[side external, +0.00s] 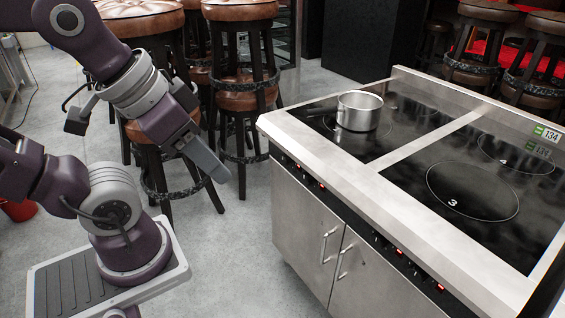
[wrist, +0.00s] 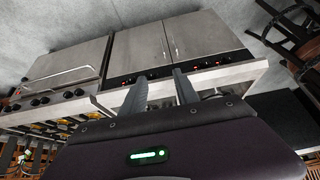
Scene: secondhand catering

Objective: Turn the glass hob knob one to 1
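The glass hob (side external: 440,150) is a steel unit with black glass zones, at the right of the side view. Its dark front control strip (side external: 378,240) carries small knobs and red displays; the strip also shows in the wrist view (wrist: 170,73). The knobs are too small and dark to read their settings, and I cannot tell which is knob one. My gripper (side external: 222,175) hangs in the air left of the hob's front corner, apart from it. In the wrist view, its two fingers (wrist: 160,90) are spread with nothing visible between them.
A steel saucepan (side external: 360,112) stands on the hob's back-left zone. Steel doors with handles (side external: 326,245) are below the strip. Bar stools (side external: 245,90) stand behind my arm. Another cooker with knobs (wrist: 50,95) shows in the wrist view. Floor before the hob is clear.

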